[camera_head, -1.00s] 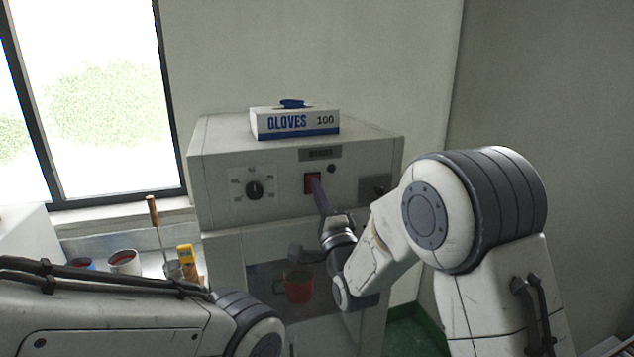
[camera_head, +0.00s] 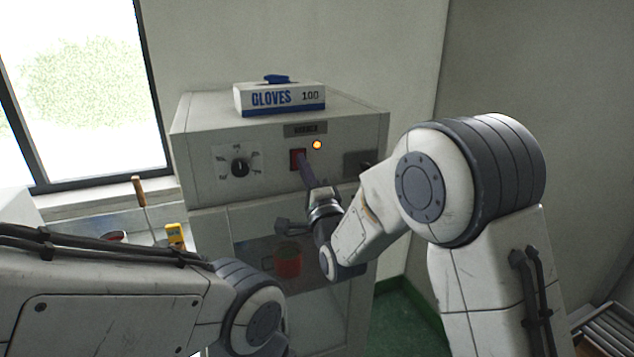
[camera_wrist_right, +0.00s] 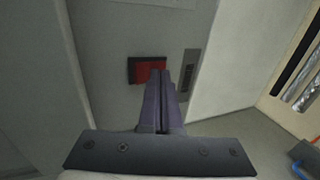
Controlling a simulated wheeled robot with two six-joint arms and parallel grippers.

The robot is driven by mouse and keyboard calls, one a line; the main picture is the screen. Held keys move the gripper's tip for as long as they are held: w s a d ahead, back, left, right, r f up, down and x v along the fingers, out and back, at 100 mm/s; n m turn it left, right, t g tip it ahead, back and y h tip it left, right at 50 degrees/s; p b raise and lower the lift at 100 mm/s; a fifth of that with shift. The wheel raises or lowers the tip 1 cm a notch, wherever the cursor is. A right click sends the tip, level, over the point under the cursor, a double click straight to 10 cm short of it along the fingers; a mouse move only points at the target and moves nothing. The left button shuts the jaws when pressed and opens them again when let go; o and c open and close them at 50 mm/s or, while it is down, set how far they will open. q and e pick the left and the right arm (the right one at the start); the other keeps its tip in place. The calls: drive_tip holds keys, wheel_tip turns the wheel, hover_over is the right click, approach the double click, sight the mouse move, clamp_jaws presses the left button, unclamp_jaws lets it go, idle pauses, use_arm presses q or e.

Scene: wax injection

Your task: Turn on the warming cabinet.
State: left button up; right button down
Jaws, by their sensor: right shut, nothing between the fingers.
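The warming cabinet (camera_head: 210,160) is a pale box with a glass-fronted lower part. On its front panel are a black dial (camera_head: 240,167), a red switch (camera_head: 297,159) and a lamp (camera_head: 317,145) that glows orange. My right gripper (camera_head: 302,160) is shut and empty, its fingertips at the red switch. In the right wrist view the shut fingers (camera_wrist_right: 164,74) reach the lower right part of the red switch (camera_wrist_right: 146,71) in its dark frame. I cannot tell whether they still touch it. My left arm comes in from the left; its gripper is out of view.
A glove box (camera_head: 280,98) stands on top of the cabinet. A red mug (camera_head: 288,262) shows behind the glass. A yellow device (camera_head: 175,236) and a wooden-handled tool (camera_head: 139,192) are on the counter at left.

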drive_tip(key=s+d+b, duration=0.4)
drive_tip(key=s+b, duration=0.1)
drive_tip(key=s, duration=0.7)
drive_tip(key=shift+s+d+f, duration=0.2)
drive_tip(key=shift+d+f, duration=0.15)
drive_tip(key=shift+d, duration=0.05)
drive_tip(key=s+a+f+n+g+h, duration=0.1)
drive_tip(key=s+f+n+g, duration=0.15)
drive_tip(key=f, duration=0.25)
drive_tip(key=s+a+f+n+g, duration=0.2)
drive_tip(key=f+n+g, duration=0.2)
drive_tip(key=f, duration=0.1)
drive_tip(key=s+a+f+n+g+h, duration=0.1)
drive_tip(key=s+f+n+g, duration=0.15)
drive_tip(key=f+g, duration=0.2)
drive_tip(key=s+d+f+n+g+h, duration=0.1)
drive_tip(key=s+d+f+n+g, duration=0.1)
drive_tip(key=s, duration=0.5)
drive_tip(key=s+d+f+n+g+h, duration=0.2)
drive_tip(key=s+d+f+n+g, duration=0.1)
drive_tip(key=s+n, duration=0.3)
drive_tip(key=s+d+f+n+g+h, duration=0.1)
drive_tip(key=s+d+f+n+g, duration=0.1)
drive_tip(key=s, duration=0.6)
drive_tip(key=f+n+g, duration=0.1)
drive_tip(key=n+g, duration=0.1)
drive_tip(key=shift+d+g+h, duration=0.25)
drive_tip(key=shift+g+h, duration=0.05)
